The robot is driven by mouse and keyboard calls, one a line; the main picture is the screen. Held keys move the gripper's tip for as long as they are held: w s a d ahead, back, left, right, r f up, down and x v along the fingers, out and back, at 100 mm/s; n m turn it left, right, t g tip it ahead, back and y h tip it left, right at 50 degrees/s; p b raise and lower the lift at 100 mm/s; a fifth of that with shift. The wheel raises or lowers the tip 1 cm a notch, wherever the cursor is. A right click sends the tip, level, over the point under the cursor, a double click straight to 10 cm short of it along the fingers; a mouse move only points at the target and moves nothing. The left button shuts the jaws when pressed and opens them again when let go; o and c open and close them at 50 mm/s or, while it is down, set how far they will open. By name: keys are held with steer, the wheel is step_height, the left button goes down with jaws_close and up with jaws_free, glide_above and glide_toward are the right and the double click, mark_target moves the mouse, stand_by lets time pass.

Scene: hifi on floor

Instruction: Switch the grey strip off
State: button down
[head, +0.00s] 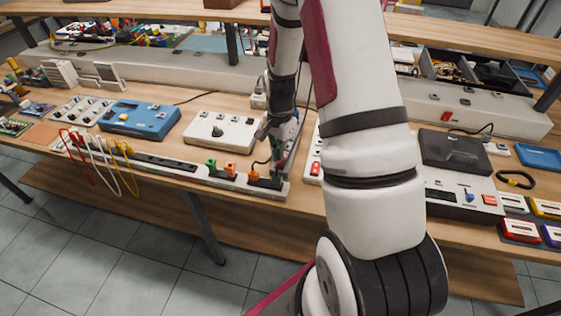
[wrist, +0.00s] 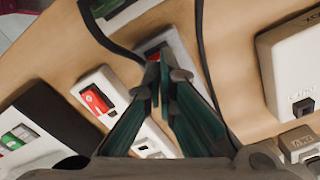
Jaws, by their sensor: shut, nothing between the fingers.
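My gripper (head: 277,178) is shut and empty, pointing down at the front of the bench. In the wrist view its fingertips (wrist: 156,72) are together over the end of a small grey housing (wrist: 171,39) with a dark reddish part, perhaps the grey strip's switch; the fingers hide much of it. Whether they touch it, and the switch's position, I cannot tell. Beside it is a white strip with a red rocker (wrist: 96,99), also seen right of my gripper in the head view (head: 315,168). A long pale strip with dark sockets (head: 165,162) runs along the bench's front edge.
Green and orange plugs (head: 230,168) stand in the long strip close left of my gripper. A white box (head: 222,131) and a blue box (head: 140,118) lie behind it. Dark cables cross near the fingers. A white box with a black switch (wrist: 303,106) stands at the right in the wrist view.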

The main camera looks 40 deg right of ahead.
mark_target(280, 163)
steer(key=shift+f+b, duration=0.5)
steer(key=shift+f, duration=0.65)
stand_by(0.8)
steer(key=shift+r+p, duration=1.25)
steer(key=shift+r, duration=2.25)
